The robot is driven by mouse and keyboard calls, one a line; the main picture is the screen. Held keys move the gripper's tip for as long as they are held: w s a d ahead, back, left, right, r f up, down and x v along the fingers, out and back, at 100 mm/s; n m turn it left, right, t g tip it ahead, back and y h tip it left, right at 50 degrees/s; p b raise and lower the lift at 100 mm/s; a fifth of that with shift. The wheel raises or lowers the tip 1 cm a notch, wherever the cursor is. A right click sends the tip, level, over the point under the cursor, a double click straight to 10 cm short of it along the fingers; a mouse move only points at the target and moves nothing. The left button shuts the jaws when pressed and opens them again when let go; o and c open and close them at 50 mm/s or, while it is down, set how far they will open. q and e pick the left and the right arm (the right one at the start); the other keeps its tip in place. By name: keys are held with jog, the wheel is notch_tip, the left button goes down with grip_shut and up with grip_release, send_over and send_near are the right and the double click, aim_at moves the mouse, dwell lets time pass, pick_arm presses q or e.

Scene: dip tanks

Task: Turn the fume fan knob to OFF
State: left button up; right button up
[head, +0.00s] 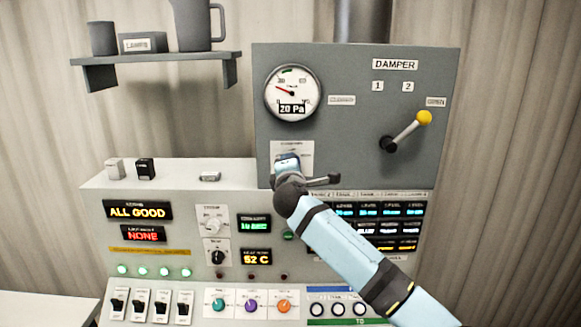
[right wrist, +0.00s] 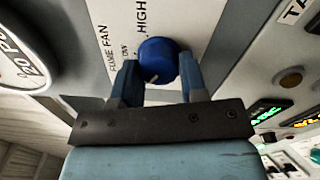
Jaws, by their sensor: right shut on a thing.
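The fume fan knob (right wrist: 158,58) is round and blue, on a white label plate (right wrist: 128,22) marked FUME FAN in the right wrist view. HIGH and what looks like LOW can be read beside it; no OFF mark can be made out. A small light mark shows on the knob's near side. My right gripper (right wrist: 158,78) has one finger on each side of the knob and is shut on it. In the head view my right gripper (head: 287,164) covers the knob below the pressure gauge. My left gripper is not in view.
The gauge (head: 292,93) reads 20 Pa. Displays, switches and coloured knobs fill the console (head: 100,190) below. A shelf (head: 160,62) hangs upper left.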

jog(key=o, duration=0.9)
jog(key=shift+s, duration=0.1)
jog(key=s+b, duration=0.1)
jog(key=s, duration=0.5)
jog(key=s+b, duration=0.2)
jog(key=s, duration=0.5)
jog(key=shift+s+d+f, duration=0.1)
jog(key=shift+s+f, duration=0.1)
jog(key=shift+s, duration=0.1)
jog(key=shift+b, duration=0.3)
